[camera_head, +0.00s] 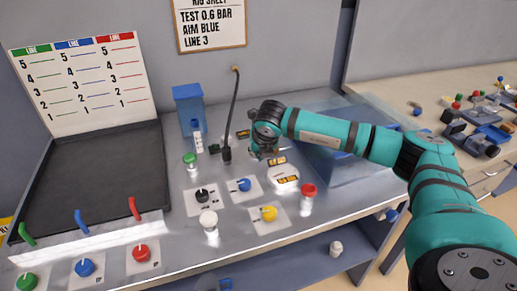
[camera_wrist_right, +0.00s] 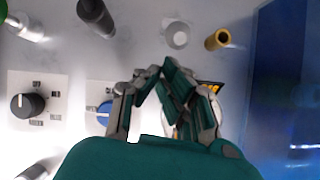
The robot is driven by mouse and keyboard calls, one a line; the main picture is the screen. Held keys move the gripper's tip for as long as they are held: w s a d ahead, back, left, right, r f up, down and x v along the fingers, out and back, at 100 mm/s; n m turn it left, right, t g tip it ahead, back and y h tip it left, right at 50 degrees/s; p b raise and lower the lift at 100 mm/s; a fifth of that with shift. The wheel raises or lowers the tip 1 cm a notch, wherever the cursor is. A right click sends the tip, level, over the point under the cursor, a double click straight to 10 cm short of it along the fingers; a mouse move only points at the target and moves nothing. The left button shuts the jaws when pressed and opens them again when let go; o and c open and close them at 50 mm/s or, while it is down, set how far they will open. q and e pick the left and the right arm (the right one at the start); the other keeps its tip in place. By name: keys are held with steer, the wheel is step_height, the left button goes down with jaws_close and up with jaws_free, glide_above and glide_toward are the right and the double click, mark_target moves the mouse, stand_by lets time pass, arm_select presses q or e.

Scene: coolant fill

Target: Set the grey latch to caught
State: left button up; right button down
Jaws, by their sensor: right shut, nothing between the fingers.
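My right gripper (camera_head: 262,153) is over the back middle of the bench, its fingers pointing down. In the right wrist view its fingers (camera_wrist_right: 158,78) come together at the tips and hold nothing. A black and yellow label (camera_wrist_right: 211,88) shows partly behind the fingers. In the head view, a white round plate (camera_head: 284,178) with labels lies just in front of the gripper. I cannot pick out the grey latch for sure; the gripper and arm cover part of this area. A small grey round post (camera_wrist_right: 177,36) stands beyond the fingertips. My left gripper is not in view.
Black (camera_head: 203,195), blue (camera_head: 242,185) and yellow (camera_head: 266,213) knobs sit in front. A red-capped post (camera_head: 308,194) stands to the right. A clear blue box (camera_head: 345,172) lies under my right arm.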

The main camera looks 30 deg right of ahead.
steer(key=shift+w, duration=0.15)
steer(key=shift+r, duration=0.1)
steer(key=shift+r, duration=0.15)
steer(key=shift+w+d+g+p, duration=0.1)
steer(key=shift+w+g+p, duration=0.15)
steer(key=shift+g+p, duration=0.15)
